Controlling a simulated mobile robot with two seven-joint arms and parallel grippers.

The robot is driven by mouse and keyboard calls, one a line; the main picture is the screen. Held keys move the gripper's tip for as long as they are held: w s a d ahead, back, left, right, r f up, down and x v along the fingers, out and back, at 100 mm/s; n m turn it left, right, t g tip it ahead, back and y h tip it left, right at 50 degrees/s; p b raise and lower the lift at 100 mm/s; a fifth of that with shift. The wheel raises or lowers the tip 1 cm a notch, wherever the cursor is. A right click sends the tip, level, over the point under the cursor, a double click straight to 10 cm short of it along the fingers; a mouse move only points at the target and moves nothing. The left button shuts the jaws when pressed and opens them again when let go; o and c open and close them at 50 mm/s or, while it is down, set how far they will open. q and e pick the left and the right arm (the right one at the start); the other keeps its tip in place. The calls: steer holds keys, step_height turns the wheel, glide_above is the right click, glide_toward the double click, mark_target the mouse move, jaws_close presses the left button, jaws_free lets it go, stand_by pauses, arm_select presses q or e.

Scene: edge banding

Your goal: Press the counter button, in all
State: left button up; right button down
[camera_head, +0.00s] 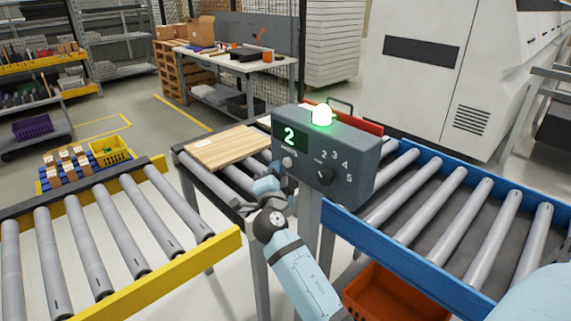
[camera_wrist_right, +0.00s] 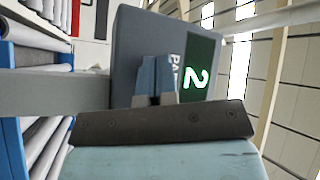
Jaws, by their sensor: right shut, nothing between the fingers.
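The grey counter box (camera_head: 352,158) stands on a post between the conveyors. Its display (camera_head: 289,137) reads a green 2, and a green lamp (camera_head: 321,115) glows on top. A round light-grey button (camera_head: 288,162) sits below the display, left of a black dial (camera_head: 326,175) with numbers around it. My right gripper (camera_head: 279,174) is shut and empty, its tip just below and left of the button. In the right wrist view the shut fingers (camera_wrist_right: 156,82) point at the box (camera_wrist_right: 146,42) and hide the button. I cannot tell whether they touch it. My left gripper is not in view.
A wooden panel (camera_head: 228,147) lies on the middle conveyor, left of the box. A yellow-edged roller conveyor (camera_head: 135,285) is at left, a blue-edged one (camera_head: 395,240) at right. An orange bin (camera_head: 390,300) is below. A workbench (camera_head: 235,63) stands behind.

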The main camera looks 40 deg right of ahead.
steer(key=shift+d+b, duration=0.3)
steer(key=shift+d, duration=0.15)
stand_by(0.5)
steer(key=shift+a, duration=0.1)
steer(key=shift+s+a+b, duration=0.1)
steer(key=shift+a+b, duration=0.7)
steer(key=shift+b, duration=0.15)
steer(key=shift+a, duration=0.1)
